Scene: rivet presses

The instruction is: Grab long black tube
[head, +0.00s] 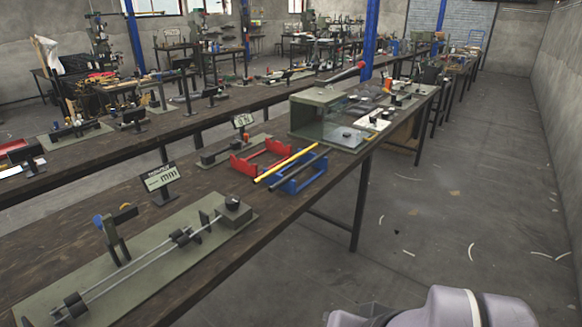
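A long black tube (299,168) lies slanted across a blue holder (311,181) near the front edge of the long dark wooden table. A yellow tube (286,163) lies beside it on the left, roughly parallel. A red holder (247,165) stands just behind and to the left. The black tube's near end reaches toward the table edge. Only a lilac-grey part of my arm shows at the bottom right, apart from the table. My gripper's fingers are not in view.
A green machine plate with rods (140,265) and a "mm" display (160,177) occupy the table's near left. A green box with a clear front (325,118) stands beyond the tubes. The floor (450,200) right of the table is clear apart from small scraps.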

